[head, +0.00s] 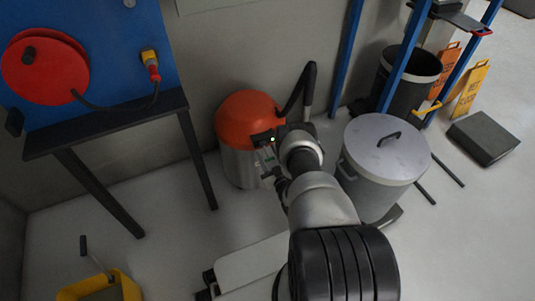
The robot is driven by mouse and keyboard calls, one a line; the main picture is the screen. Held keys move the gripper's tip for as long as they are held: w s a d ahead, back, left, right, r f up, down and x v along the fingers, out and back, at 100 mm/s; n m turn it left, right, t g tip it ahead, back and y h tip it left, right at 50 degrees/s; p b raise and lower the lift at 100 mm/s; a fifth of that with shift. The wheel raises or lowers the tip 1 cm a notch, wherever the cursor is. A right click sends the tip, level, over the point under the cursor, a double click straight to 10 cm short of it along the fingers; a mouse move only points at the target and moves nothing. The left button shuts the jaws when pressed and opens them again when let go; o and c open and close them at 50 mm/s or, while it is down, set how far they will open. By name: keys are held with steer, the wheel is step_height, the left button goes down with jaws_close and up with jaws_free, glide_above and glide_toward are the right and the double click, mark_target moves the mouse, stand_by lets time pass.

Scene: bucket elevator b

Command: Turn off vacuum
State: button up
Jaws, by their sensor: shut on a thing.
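The vacuum (237,115) stands on the floor against the wall, with an orange domed top and a silver drum body. A black hose or handle rises at its right side. My gripper (264,154) is at the front right of the vacuum, where the orange top meets the silver body. It is shut on a part of the vacuum. My gripper and arm hide that part, so I cannot make out the switch or its position.
A lidded grey bin (385,150) stands close to the right of my arm. A black table (110,121) is at left below a blue panel (100,40) with a red reel (45,68). A yellow bucket (115,287) is at lower left. Wet-floor signs (469,88) stand at right.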

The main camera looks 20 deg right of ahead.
steer(key=r+g+p, duration=0.2)
steer(key=p, duration=0.1)
steer(key=shift+d, duration=0.15)
steer(key=g+p, duration=0.1)
steer(key=r+g+p, duration=0.1)
steer(key=shift+g, duration=0.3)
steer(key=g, duration=0.1)
steer(key=g+p, duration=0.1)
steer(key=shift+w+r+g, duration=0.15)
steer(key=shift+r+g, duration=0.15)
steer(key=shift+r, duration=0.05)
steer(key=shift+w+d+r+g+b, duration=0.1)
steer(key=shift+w+r+g+b, duration=0.15)
steer(key=shift+g, duration=0.75)
steer(key=shift+w+d+r+g+b, duration=0.1)
steer(key=shift+w+r+g+b, duration=0.15)
steer(key=shift+g, duration=0.75)
steer(key=shift+s+r, duration=0.1)
steer(key=o, duration=1.5)
steer(key=shift+a, duration=0.1)
steer(key=shift+a, duration=0.1)
